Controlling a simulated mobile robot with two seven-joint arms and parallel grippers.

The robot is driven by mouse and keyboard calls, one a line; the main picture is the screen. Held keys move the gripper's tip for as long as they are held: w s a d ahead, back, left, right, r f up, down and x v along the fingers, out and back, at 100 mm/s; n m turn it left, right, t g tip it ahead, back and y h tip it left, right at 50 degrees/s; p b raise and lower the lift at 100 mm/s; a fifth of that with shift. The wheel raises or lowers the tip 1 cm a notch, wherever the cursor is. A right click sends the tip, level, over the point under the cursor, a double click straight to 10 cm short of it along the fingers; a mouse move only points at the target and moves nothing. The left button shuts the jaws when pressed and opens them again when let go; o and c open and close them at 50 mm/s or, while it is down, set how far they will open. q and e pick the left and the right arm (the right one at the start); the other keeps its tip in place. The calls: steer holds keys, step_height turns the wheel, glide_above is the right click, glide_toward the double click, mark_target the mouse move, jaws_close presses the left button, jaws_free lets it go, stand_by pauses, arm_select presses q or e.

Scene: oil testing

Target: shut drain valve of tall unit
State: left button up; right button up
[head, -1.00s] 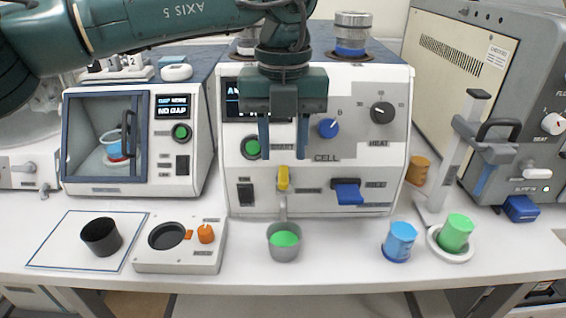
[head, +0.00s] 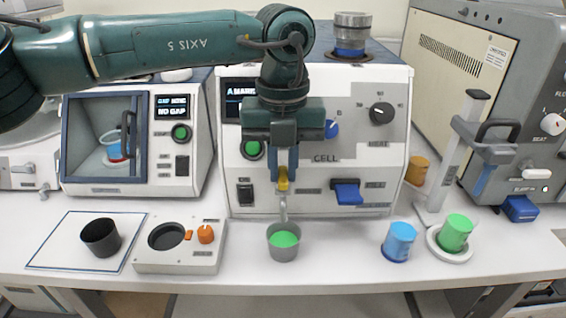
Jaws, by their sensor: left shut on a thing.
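The middle white unit (head: 320,176) has a yellow drain valve lever (head: 283,186) low on its front, above a thin metal spout (head: 283,207). My left gripper (head: 284,173) points down in front of the unit, shut on the yellow lever. The fingers hide the upper part of the lever, so its exact angle is hard to tell. A grey cup (head: 283,252) with green liquid stands on the bench under the spout. My right gripper is not in view.
A blue paddle (head: 347,194) and a dark switch (head: 245,194) flank the lever. A blue cup (head: 399,242) and a green cup (head: 456,233) stand to the right. A grey block with a round well (head: 207,260) lies to the left. The bench front is clear.

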arm_select(q)
jaws_close()
steer(key=shift+m, duration=0.3)
steer(key=m, duration=0.3)
steer(key=shift+b, duration=0.4)
steer(key=m, duration=0.5)
steer(key=shift+m, duration=0.4)
steer(key=m, duration=0.4)
steer(key=shift+m, duration=2.2)
steer(key=o, duration=0.7)
jaws_free()
steer(key=shift+c, duration=0.2)
